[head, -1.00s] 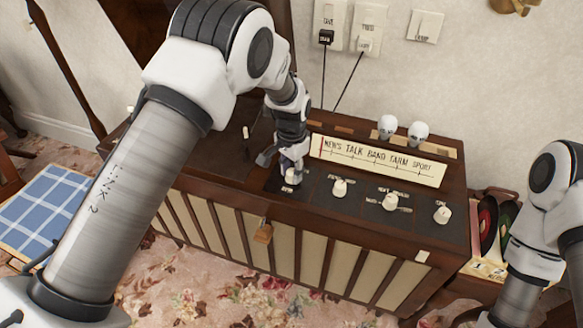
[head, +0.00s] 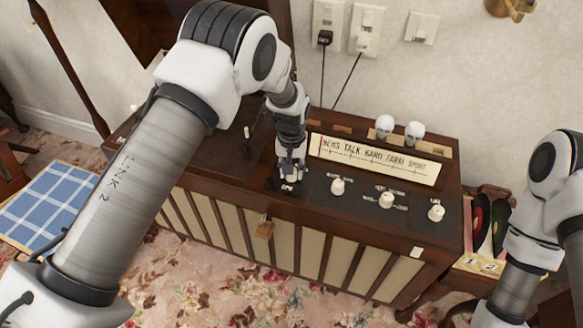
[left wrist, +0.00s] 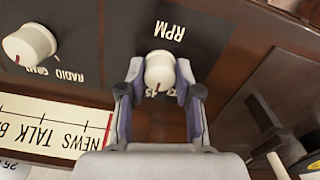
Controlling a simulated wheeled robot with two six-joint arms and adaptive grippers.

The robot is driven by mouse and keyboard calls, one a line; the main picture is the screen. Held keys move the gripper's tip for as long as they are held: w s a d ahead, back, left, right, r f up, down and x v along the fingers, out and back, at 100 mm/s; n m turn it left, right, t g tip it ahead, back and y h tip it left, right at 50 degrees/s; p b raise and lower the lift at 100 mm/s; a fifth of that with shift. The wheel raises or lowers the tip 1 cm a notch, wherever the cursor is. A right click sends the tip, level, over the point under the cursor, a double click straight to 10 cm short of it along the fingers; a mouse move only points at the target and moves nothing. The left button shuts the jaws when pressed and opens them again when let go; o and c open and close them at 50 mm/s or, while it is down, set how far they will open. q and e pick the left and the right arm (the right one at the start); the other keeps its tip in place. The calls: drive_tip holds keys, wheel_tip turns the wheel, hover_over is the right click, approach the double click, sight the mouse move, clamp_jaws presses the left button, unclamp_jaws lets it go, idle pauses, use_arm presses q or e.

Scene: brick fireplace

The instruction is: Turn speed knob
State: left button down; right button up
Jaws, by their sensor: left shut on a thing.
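The speed knob is a small cream knob (left wrist: 160,72) on a dark panel, with an upside-down "RPM" label beside it in the left wrist view. A red pointer mark shows on its lower edge, near a partly hidden "45". In the head view this knob (head: 291,177) is the leftmost of the row on the wooden radio cabinet (head: 228,204). My left gripper (head: 291,168) reaches down over it. In the left wrist view my left gripper (left wrist: 159,76) has one finger on each side of the knob, shut on it. My right gripper is out of view.
Several other cream knobs, including the neighbouring one (left wrist: 29,45), sit to the right in the head view. Records (head: 485,225) stand at right.

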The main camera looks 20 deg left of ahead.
use_arm(q)
drive_tip(key=shift+f, duration=0.1)
idle(0.3)
drive_tip(key=c, duration=0.8)
unclamp_jaws()
wheel_tip(320, 180, up, 12)
